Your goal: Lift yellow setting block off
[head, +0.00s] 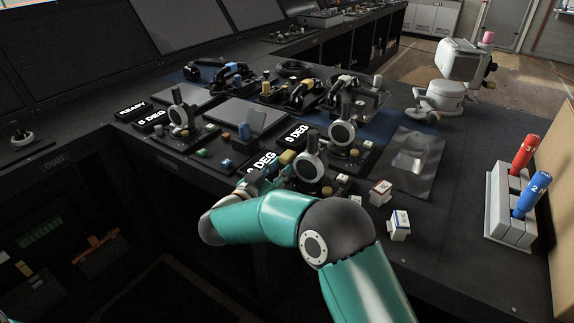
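A small yellow block (287,157) sits on the console beside the dark round-faced lever (309,165), close to a white-lettered "0 DEG" plate (262,163). My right arm reaches in from the bottom and bends back at the wrist. My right gripper (272,174) is at the near side of the yellow block, low over the console. Its fingers are small and partly hidden, so I cannot tell whether they touch the block or how far they are apart. My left gripper is not in view.
Two more round-faced levers (343,131) (179,115) stand nearby. Red (380,192) and blue (399,224) labelled blocks lie right of my arm. A light rack (499,205) with red and blue handles stands at right. Clear console surface lies between.

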